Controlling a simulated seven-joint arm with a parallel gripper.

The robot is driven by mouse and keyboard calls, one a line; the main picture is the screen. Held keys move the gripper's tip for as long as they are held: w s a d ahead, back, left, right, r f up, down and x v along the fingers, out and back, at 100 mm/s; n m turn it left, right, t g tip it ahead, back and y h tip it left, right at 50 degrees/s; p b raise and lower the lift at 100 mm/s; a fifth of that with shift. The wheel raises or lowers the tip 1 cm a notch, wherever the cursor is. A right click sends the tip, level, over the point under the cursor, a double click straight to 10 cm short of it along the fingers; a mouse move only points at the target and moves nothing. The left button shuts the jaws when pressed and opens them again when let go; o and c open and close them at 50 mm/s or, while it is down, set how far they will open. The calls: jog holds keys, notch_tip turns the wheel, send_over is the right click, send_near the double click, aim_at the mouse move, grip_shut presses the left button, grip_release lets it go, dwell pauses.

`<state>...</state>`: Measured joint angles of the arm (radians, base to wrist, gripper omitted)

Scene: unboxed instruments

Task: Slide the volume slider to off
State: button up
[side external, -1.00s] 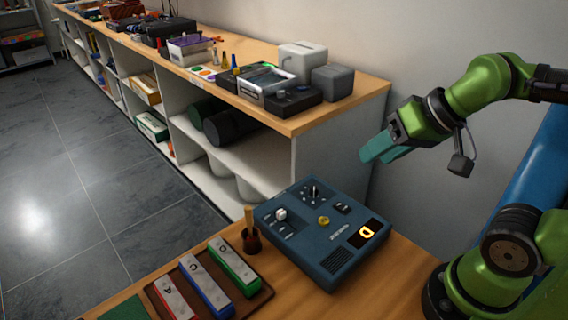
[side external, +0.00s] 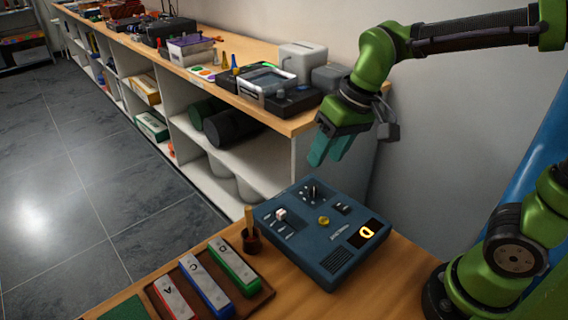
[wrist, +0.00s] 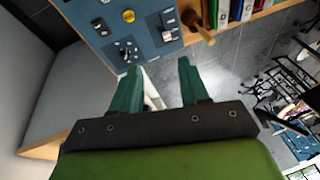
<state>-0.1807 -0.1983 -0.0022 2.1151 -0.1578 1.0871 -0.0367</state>
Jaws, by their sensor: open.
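A blue control box (side external: 300,262) lies on the wooden table. A white slider knob (side external: 281,214) sits near its left corner, beside small labels too blurred to read. A dark lever (side external: 314,191) is near its back corner and a yellow knob (side external: 323,220) in the middle. I cannot read which control is marked volume. My gripper (side external: 328,158) is open and empty, above and behind the box, touching nothing. In the wrist view, the box (wrist: 92,18) is at the top, with the white knob (wrist: 167,36) beyond my open fingers (wrist: 156,80).
A wooden-handled item in a dark holder (side external: 251,241) stands close to the box's left side. Lettered red, blue and green bars (side external: 205,285) lie on a brown tray at the front. A shelf with several instruments (side external: 285,95) stands behind. The air above the box is clear.

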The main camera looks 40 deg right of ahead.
aim_at(281, 211)
jog(key=shift+w+a+f+n+g+h, duration=0.75)
jog(key=shift+w+a+g, duration=1.1)
jog(key=shift+w, duration=2.3)
jog(key=shift+t, duration=0.35)
jog(key=f, duration=1.6)
jog(key=shift+a, duration=0.3)
grip_shut()
